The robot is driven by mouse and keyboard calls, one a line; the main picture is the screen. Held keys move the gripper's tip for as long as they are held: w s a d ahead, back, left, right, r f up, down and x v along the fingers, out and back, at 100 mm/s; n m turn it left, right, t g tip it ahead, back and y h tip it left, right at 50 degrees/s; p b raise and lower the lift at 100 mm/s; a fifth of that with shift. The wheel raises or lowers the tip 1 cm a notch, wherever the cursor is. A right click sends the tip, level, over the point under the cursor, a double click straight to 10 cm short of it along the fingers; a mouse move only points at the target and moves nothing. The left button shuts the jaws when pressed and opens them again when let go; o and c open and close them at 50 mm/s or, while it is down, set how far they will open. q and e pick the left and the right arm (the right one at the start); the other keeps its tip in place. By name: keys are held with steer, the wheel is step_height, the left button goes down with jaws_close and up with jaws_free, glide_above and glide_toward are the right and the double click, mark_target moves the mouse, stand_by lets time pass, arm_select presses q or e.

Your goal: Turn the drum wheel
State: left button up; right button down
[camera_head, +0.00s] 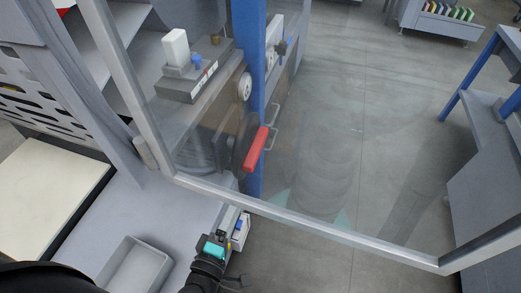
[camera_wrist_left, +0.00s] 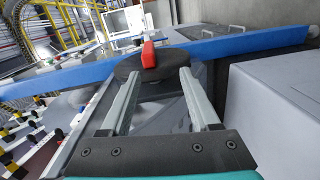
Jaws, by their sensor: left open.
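The drum wheel is a dark disc (camera_head: 240,143) with a red handle (camera_head: 256,149), beside a blue post in the head view. In the left wrist view the dark disc (camera_wrist_left: 150,66) and its red handle (camera_wrist_left: 149,55) appear ahead, near the fingertips. My left gripper (camera_head: 231,213) is below the wheel in the head view, partly behind the silver frame. In the left wrist view my left gripper (camera_wrist_left: 158,80) is open, with nothing held between its two fingers. I cannot tell whether the fingers touch the disc. My right gripper is not in view.
A transparent panel with a silver frame (camera_head: 310,226) stands in front of the wheel. A blue post (camera_head: 247,55) rises beside it. A grey tray (camera_head: 135,269) lies on the lower-left surface. A blue beam (camera_wrist_left: 235,46) crosses behind the wheel. Open floor (camera_head: 385,110) lies to the right.

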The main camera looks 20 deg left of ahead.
arm_select(q)
steer(key=shift+n+t, duration=0.3)
steer(key=shift+n, duration=0.3)
steer(key=w+b, duration=0.1)
steer(key=w, duration=0.3)
steer(key=w+r+b, duration=0.1)
steer(key=w, duration=0.4)
steer(key=w+b, duration=0.1)
steer(key=w, duration=0.4)
steer(key=shift+w+a+r, duration=0.2)
steer(key=shift+w+r, duration=0.05)
steer(key=shift+r, duration=0.05)
steer(key=shift+w, duration=0.7)
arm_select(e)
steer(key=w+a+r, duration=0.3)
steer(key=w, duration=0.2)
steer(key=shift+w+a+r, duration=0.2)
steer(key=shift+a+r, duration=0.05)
arm_select(q)
jaws_close()
